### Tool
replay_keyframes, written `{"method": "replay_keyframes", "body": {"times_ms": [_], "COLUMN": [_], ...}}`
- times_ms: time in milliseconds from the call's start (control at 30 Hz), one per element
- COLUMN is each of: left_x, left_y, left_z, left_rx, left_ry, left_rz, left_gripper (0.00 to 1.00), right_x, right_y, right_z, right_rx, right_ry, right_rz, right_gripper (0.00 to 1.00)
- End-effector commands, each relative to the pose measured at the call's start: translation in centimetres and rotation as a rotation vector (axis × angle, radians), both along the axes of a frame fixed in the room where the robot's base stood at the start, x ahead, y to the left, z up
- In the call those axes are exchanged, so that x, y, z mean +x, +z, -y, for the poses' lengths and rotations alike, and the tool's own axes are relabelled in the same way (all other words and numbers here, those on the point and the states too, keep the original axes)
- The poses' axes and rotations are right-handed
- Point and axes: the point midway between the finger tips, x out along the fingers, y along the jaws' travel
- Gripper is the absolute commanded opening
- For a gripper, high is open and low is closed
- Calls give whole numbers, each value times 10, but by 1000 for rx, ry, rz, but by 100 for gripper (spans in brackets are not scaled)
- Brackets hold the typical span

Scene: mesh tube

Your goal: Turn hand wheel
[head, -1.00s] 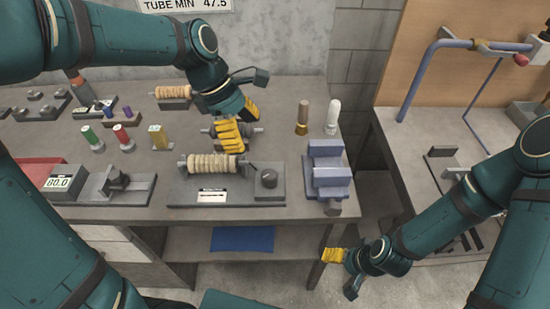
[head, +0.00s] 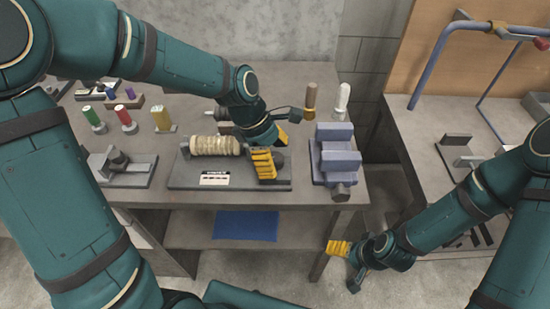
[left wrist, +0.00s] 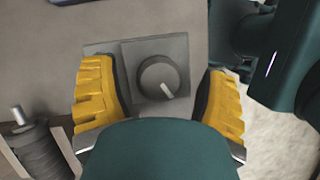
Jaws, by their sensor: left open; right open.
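The hand wheel appears as a round dark knob (left wrist: 159,78) with a white pointer line, set on a grey plate. In the left wrist view it sits between the two yellow fingers with a gap on both sides. My left gripper (head: 271,154) is open over the right end of the grey fixture base (head: 225,184), and it hides the knob in the head view. I cannot tell how high the fingertips are above the plate. My right gripper (head: 345,264) is open and empty, low in front of the table's right leg.
A beige ribbed roll (head: 214,146) lies on the fixture, left of my left gripper. A blue-grey vise (head: 334,154) stands close to its right. Two upright handled tools, brown (head: 310,98) and white (head: 342,99), stand behind. A gap separates this table from the right bench.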

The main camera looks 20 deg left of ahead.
Motion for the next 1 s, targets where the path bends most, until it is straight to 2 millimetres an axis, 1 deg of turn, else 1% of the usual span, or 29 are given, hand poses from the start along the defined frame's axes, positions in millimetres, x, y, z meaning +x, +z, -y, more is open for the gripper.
{"method": "replay_keyframes", "body": {"times_ms": [267, 300, 367, 400, 500, 767, 1000], "left_x": [0, 0, 0, 0, 0, 0, 0], "left_y": [-1, -1, -1, -1, -1, -1, 1], "left_z": [1, 1, 1, 1, 1, 1, 1], "left_rx": [0, 0, 0, 0, 0, 0, 0], "left_ry": [0, 0, 0, 0, -1, -16, -114], "left_rz": [0, 0, 0, 0, 0, -1, -4], "left_gripper": [74, 72, 50, 36, 6, 6, 6], "right_x": [0, 0, 0, 0, 0, 0, -2], "right_y": [0, 0, 0, 0, 0, 2, 14], "right_z": [0, 0, 0, 0, 0, 0, 0], "right_rx": [0, 0, 0, 0, 0, 0, 1], "right_ry": [0, 0, 0, 0, 0, 0, 1], "right_rz": [1, 1, 1, 1, 1, 0, -5], "right_gripper": [81, 81, 81, 81, 81, 81, 81]}}
